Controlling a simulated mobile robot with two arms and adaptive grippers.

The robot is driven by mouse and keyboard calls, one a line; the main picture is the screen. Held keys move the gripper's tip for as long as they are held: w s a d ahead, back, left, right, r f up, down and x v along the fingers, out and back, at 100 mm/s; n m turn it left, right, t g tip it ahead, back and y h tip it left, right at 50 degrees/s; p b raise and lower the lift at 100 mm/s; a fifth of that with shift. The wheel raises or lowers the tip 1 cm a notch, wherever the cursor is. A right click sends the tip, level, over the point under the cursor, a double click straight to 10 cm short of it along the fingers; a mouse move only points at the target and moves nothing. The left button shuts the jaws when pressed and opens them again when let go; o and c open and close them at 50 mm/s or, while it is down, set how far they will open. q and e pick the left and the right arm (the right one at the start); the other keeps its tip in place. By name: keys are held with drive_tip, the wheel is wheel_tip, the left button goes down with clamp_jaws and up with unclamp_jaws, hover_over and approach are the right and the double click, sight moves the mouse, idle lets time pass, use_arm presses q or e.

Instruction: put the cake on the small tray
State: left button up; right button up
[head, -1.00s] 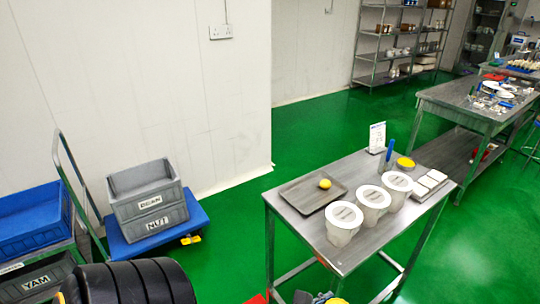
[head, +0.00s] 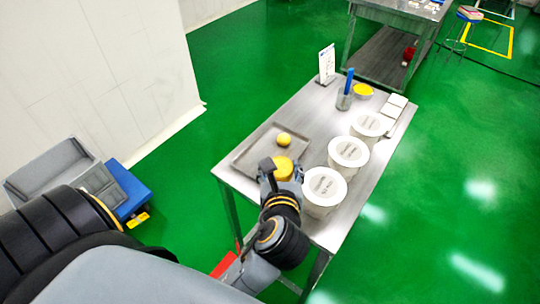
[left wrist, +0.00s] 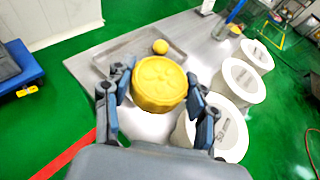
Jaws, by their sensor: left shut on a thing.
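My left gripper (head: 283,175) is shut on a round yellow cake (left wrist: 160,84) with a flower pattern on top. In the left wrist view the cake sits between both fingers. It also shows in the head view (head: 283,165), at the near edge of the small tray. I cannot tell whether it touches the tray. The small grey tray (head: 250,152) lies on the left of the steel table. A small yellow ball (head: 284,139) rests on the tray, beyond the cake. My right gripper is not in view.
Several white lidded tubs (head: 348,152) stand in a row right of the tray. Behind them are a cup with a blue-handled tool (head: 345,96), a yellow-filled bowl (head: 362,91), a white sign (head: 327,64) and white blocks (head: 395,104). Crates on a blue cart (head: 131,196) stand at left.

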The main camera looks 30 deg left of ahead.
use_arm(q)
drive_tip(key=w+a+f, duration=0.2)
drive_tip(key=a+f, duration=0.1)
drive_tip(key=w+a+f, duration=0.6)
drive_tip(key=a, duration=0.1)
drive_tip(key=shift+w, duration=0.2)
drive_tip(key=shift+w+a+f+b, duration=0.1)
drive_tip(key=shift+f+b, duration=0.1)
drive_tip(key=shift+f, duration=0.75)
drive_tip(key=shift+w+a+f+b, duration=0.1)
drive_tip(key=shift+f+b, duration=0.05)
drive_tip(key=shift+f, duration=0.8)
drive_tip(key=o, duration=1.2)
drive_tip(key=shift+f, duration=0.1)
